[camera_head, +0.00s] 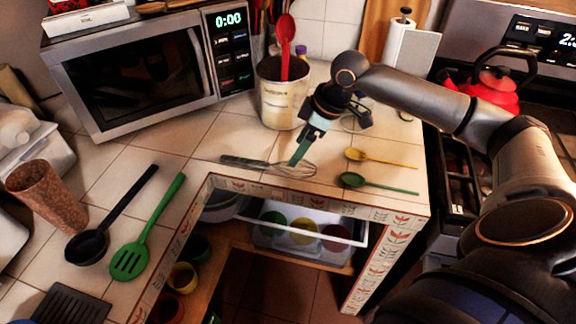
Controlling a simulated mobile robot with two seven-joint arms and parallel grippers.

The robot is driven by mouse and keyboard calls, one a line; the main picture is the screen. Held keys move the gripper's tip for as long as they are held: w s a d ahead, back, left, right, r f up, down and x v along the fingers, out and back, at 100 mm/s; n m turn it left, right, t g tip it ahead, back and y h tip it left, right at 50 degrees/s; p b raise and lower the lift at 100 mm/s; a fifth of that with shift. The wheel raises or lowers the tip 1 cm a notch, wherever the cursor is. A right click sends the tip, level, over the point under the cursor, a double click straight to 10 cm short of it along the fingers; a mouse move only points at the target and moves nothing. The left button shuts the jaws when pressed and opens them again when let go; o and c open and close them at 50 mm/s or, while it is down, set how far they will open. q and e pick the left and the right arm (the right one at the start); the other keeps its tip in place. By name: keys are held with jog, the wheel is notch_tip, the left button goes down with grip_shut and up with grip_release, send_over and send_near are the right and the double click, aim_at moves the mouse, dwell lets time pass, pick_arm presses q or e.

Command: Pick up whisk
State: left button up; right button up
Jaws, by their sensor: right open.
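The whisk (238,161) lies flat on the tiled counter near its front edge. Its dark handle points left and its wire loops (300,170) lie to the right. My right gripper (301,149) comes in from the right and points down over the whisk, where the handle meets the wires. It is open, and its teal finger overlaps part of the whisk in the picture. I cannot tell whether it touches the whisk. My left gripper is out of view.
A utensil crock (282,105) stands just behind the gripper. A yellow spoon (380,158) and a green spoon (385,184) lie to the right. A black ladle (88,246) and green slotted turner (130,260) lie left. An open drawer (310,230) is below the counter.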

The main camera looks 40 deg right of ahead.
aim_at(270, 165)
jog(key=shift+s+x, duration=0.15)
jog(key=shift+x, duration=1.4)
jog(key=shift+s+x, duration=0.2)
jog(key=shift+x, duration=1.3)
jog(key=shift+f, duration=0.1)
jog(key=shift+c, duration=0.3)
grip_shut()
